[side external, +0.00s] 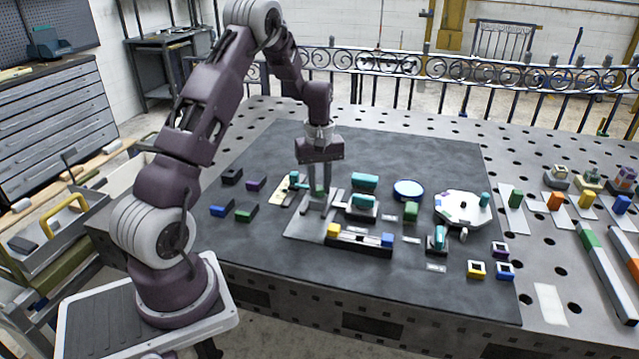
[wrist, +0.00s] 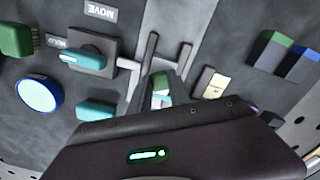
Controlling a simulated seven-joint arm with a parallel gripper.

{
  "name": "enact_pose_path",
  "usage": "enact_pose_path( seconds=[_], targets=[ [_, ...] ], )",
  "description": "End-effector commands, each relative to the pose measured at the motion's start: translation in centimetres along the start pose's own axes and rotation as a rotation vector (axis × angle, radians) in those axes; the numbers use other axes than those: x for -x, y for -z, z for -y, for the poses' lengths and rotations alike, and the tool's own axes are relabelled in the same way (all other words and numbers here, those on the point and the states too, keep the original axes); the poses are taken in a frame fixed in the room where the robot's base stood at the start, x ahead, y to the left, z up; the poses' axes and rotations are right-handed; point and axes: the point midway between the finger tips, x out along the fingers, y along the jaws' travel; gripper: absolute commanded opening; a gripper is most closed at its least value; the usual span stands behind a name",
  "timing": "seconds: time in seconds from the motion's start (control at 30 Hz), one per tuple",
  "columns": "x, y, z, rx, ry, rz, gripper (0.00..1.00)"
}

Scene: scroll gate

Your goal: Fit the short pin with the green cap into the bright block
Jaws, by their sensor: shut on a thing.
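My gripper (side external: 319,187) points down over the left part of the work area. It is shut on a small green-topped piece (side external: 319,192), which I take to be the short pin with the green cap. In the wrist view a green and pale piece (wrist: 160,88) shows between the fingers. The pin's shaft and lower end are hidden. A light grey block (side external: 318,203) is right under the fingertips; it may be the bright block. I cannot tell whether the pin touches it or sits in it.
A teal-handled fixture (side external: 361,204) stands just right of my gripper. A dark tray (side external: 358,243) with yellow and blue ends lies in front. The dark mat's front left is clear.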

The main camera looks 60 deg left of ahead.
Motion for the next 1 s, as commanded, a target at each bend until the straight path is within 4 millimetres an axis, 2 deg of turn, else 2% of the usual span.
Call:
enact_pose_path(
  seconds=[0.37, 0.4, 0.5, 0.7, 0.73, 0.83, 1.0],
  targets=[
    [-0.17, 0.00, 0.00, 0.000, 0.000, 0.000, 0.00],
    [-0.17, 0.00, 0.00, 0.000, 0.000, 0.000, 0.31],
    [-0.17, 0.00, 0.01, 0.000, 0.000, 0.000, 0.48],
    [-0.17, 0.00, 0.01, 0.000, 0.000, 0.000, 0.48],
    [-0.18, -0.01, 0.02, 0.000, 0.001, 0.000, 0.51],
    [-0.18, -0.01, 0.02, 0.000, 0.001, 0.000, 0.70],
    [-0.18, -0.01, 0.02, 0.000, 0.001, 0.000, 0.70]
  ],
)
